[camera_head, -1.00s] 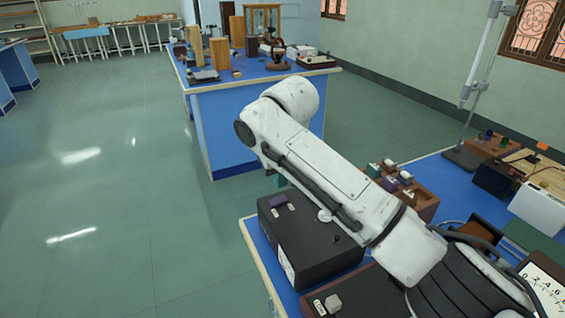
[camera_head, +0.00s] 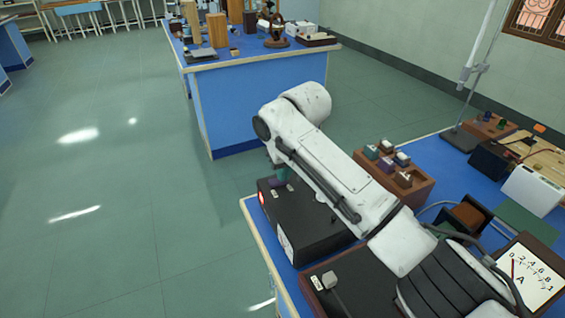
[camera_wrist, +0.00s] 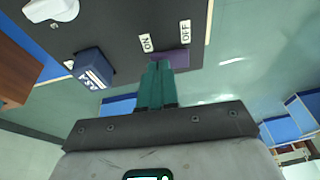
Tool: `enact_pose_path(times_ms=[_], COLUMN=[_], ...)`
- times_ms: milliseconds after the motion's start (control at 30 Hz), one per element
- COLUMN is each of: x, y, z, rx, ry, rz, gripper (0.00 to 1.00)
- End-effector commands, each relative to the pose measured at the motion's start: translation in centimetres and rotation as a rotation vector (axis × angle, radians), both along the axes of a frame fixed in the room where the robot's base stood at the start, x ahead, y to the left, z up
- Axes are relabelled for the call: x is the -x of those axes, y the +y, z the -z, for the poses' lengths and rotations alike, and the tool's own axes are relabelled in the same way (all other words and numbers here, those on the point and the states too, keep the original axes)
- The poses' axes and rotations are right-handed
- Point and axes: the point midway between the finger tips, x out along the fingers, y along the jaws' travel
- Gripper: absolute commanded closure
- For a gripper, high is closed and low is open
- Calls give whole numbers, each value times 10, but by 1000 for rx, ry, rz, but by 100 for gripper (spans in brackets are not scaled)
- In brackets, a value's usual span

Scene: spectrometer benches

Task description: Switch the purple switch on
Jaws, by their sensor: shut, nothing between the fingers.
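The purple switch (camera_wrist: 180,58) sits near the edge of a black box, beside the ON label (camera_wrist: 146,43) and the OFF label (camera_wrist: 186,32). My gripper (camera_wrist: 157,66) has its teal fingers together and empty, with their tips at the ON-side end of the switch. I cannot tell whether they touch it. Part of the switch is hidden behind the fingers. In the head view the black box (camera_head: 312,222) stands at the near left corner of the blue bench, and my arm covers part of its top.
A red spot (camera_head: 262,197) shows on the box's left end. A blue labelled block (camera_wrist: 92,70) and a white knob (camera_wrist: 52,9) are on the box. A wooden block holder (camera_head: 415,190) stands behind it. Open floor lies to the left.

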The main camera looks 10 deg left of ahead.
Motion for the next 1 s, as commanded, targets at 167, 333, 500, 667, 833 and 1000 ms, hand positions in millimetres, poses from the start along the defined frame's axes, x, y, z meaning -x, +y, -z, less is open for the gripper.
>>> enact_pose_path(times_ms=[167,333,500,667,833,1000], x=[0,2,6,9,9,9], y=[1,3,9,14,14,14], z=[0,-2,-4,-4,-3,-4], rx=[6,6,6,6,7,6], ry=[-4,-4,-6,-4,-5,-5], rz=[-4,-4,-4,-4,-3,-3], gripper=[100,100,100,100,100,100])
